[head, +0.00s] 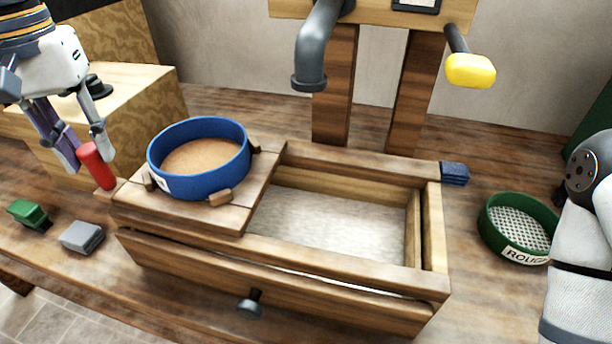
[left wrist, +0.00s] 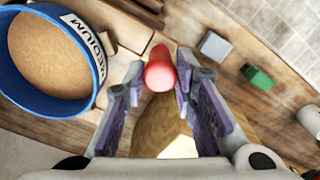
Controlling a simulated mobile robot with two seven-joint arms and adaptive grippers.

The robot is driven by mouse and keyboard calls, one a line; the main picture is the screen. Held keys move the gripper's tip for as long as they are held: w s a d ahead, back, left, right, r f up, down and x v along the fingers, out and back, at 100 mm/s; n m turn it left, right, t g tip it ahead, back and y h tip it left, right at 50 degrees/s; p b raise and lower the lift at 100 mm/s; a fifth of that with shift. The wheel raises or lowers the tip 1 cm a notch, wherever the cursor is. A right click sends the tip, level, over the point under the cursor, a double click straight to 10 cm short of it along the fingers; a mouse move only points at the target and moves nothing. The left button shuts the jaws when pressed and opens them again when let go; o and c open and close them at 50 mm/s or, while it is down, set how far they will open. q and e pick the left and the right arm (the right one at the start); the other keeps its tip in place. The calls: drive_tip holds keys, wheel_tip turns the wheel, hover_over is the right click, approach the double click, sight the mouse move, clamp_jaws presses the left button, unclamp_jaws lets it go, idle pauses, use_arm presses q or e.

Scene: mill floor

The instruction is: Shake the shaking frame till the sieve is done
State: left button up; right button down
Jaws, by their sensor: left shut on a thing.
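The shaking frame (head: 262,190) is a wooden sliding board on top of a long wooden box, at the box's left end. A blue sieve (head: 199,186) sits on it between wooden blocks, holding brown meal (head: 203,157). In the left wrist view the sieve's label (left wrist: 84,42) reads MEDIUM. A red handle (head: 97,168) sticks out at the frame's left end. My left gripper (head: 86,155) is shut on this handle; the left wrist view shows the red handle (left wrist: 160,72) between its fingers. My right gripper is out of view.
The box's open right part shows a pale floor (head: 330,222); its front drawer (head: 275,284) has a dark knob. A green sieve (head: 519,228) labelled ROUGH stands right. Green (head: 29,213) and grey (head: 82,237) blocks lie left. A grey spout (head: 312,50) and yellow-ended lever (head: 470,70) hang above.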

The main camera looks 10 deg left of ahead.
use_arm(q)
drive_tip(key=o, duration=0.8)
drive_tip(key=shift+a+r, duration=0.15)
drive_tip(key=shift+a, duration=0.05)
drive_tip(key=shift+c, duration=0.2)
drive_tip(key=o, duration=0.3)
drive_tip(key=shift+a, duration=0.15)
drive_tip(key=shift+r, duration=0.2)
wheel_tip(320, 180, up, 8)
drive_tip(key=shift+r, duration=0.2)
